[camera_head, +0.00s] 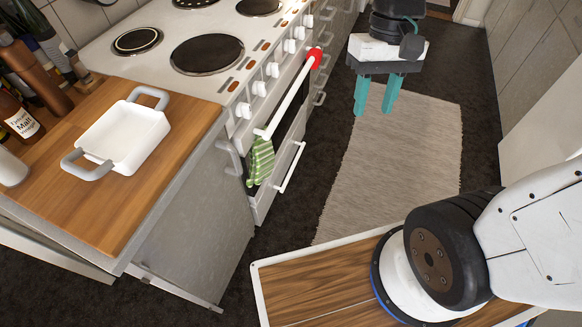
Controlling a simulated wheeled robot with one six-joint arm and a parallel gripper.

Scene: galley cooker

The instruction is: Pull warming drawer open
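The cooker's warming drawer (262,202) is the low white front at the bottom of the cooker. Its white bar handle (291,167) stands out from the front. I cannot tell whether the drawer front is flush with the cooker. My gripper (375,100) hangs above the rug, to the right of the cooker, with its two teal fingers pointing down and apart. It is open with nothing between the fingers. It is clear of the drawer handle, which is lower and to the left in the picture.
Above the drawer is the oven door with a white rail (290,100), red at one end, and a green striped towel (260,160). A wooden worktop (190,130) holds a white dish (125,135) and bottles. A rug (400,160) covers clear floor beside the cooker.

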